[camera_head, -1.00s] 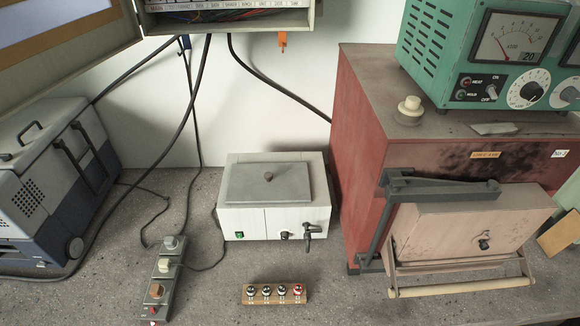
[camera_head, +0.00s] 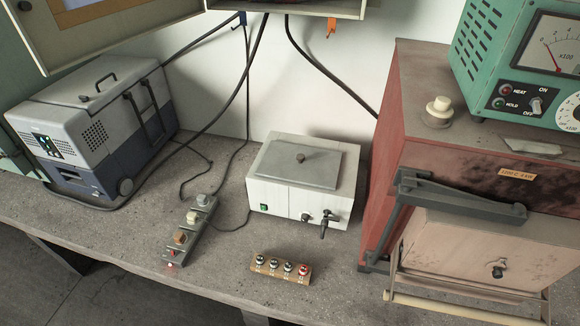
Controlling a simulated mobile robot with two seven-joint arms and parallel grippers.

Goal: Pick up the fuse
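A small wooden block (camera_head: 281,269) lies near the bench's front edge, below the white box. It carries a row of several small round caps. Most look dark and white, and the rightmost cap (camera_head: 304,270) is red. These may be fuses, but they are too small to tell for sure. An open panel box (camera_head: 285,8) on the wall is cut off at the top, so its contents are mostly hidden. Neither of my grippers is in view.
A white lidded box (camera_head: 300,180) with a tap stands mid-bench. A grey power strip (camera_head: 188,232) lies to its left, and a grey-blue case (camera_head: 95,125) stands at far left. A red furnace (camera_head: 385,160) fills the right. Bare bench (camera_head: 225,270) surrounds the wooden block.

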